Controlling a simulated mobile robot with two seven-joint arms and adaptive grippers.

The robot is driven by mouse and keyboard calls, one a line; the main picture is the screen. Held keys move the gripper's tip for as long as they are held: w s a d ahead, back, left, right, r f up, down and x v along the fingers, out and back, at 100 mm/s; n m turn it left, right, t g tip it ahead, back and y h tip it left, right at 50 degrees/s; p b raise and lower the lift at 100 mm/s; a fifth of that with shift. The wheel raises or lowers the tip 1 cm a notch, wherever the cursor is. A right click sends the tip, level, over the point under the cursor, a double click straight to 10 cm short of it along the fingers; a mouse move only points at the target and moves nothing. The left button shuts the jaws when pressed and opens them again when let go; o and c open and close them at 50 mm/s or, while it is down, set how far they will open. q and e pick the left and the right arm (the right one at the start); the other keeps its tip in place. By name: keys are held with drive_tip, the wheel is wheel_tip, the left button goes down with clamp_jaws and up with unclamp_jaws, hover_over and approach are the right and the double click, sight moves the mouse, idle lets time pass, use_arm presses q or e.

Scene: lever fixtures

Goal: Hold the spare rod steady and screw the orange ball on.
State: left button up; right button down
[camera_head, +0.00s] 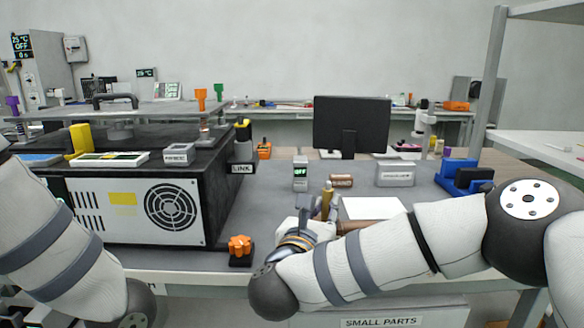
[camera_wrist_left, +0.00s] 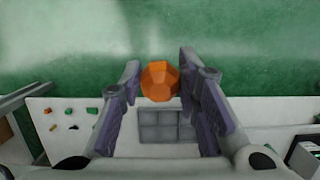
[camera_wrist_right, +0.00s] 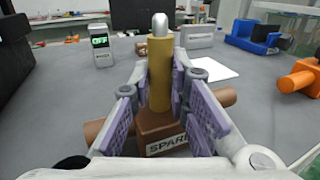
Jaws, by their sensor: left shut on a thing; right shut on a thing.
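The spare rod (camera_wrist_right: 160,75) is brass-coloured with a rounded silver tip and stands upright above a brown block (camera_wrist_right: 165,135) labelled SPARE. It also shows in the head view (camera_head: 327,200). My right gripper (camera_wrist_right: 160,88) is shut on the rod, one finger on each side; its grip is partly hidden by my arm in the head view. The orange ball (camera_wrist_left: 160,81) is faceted and sits between the fingertips of my left gripper (camera_wrist_left: 158,85), which is shut on it. My left gripper is outside the head view, so the ball is far from the rod's tip.
A black machine box (camera_head: 150,205) with a fan fills the left of the bench. An orange knob (camera_head: 240,246) stands at the bench's front edge. A small OFF display (camera_head: 300,172), a monitor (camera_head: 351,125) and a blue holder (camera_head: 458,175) stand behind the rod.

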drive_tip(key=shift+f, duration=0.1)
drive_tip(key=c, duration=1.5)
unclamp_jaws()
drive_tip(key=shift+o, duration=0.2)
